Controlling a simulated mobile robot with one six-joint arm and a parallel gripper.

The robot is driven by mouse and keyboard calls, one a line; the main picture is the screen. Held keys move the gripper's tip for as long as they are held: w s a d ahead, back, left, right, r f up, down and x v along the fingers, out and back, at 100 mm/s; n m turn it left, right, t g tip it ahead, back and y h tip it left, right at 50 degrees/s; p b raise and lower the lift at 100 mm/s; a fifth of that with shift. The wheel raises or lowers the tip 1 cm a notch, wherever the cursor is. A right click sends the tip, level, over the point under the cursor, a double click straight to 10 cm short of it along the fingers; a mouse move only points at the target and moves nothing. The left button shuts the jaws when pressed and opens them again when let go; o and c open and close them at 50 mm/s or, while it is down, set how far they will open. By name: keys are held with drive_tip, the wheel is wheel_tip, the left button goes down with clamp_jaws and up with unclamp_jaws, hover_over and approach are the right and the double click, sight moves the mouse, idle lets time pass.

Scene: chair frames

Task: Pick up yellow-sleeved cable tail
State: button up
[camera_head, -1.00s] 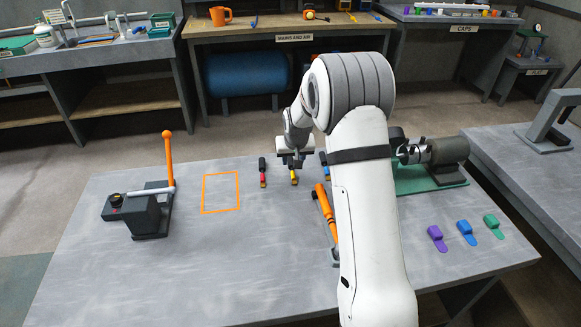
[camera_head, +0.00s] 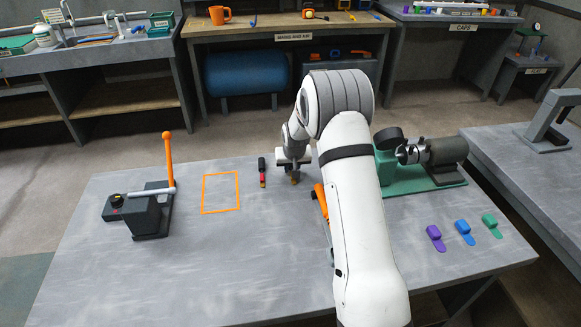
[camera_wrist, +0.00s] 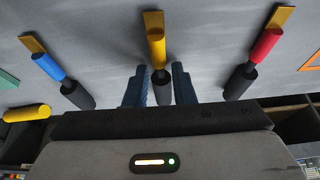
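The yellow-sleeved cable tail (camera_wrist: 157,47) lies on the table in the middle of the wrist view, with a tan flat end and a black end. My gripper (camera_wrist: 160,85) is open, with one blue finger on each side of the tail's black end and gaps showing on both sides. In the head view my gripper (camera_head: 292,165) is low over the table, and only the near tip of the yellow-sleeved tail (camera_head: 295,181) shows below it. Whether the fingers are at the tail's height cannot be told.
A red-sleeved tail (camera_wrist: 268,45) lies on one side and a blue-sleeved tail (camera_wrist: 48,66) on the other, both near the fingers. An orange-handled tool (camera_head: 321,200) lies partly behind my arm. An orange outlined square (camera_head: 220,210) on the table is empty.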

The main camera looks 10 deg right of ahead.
clamp_jaws()
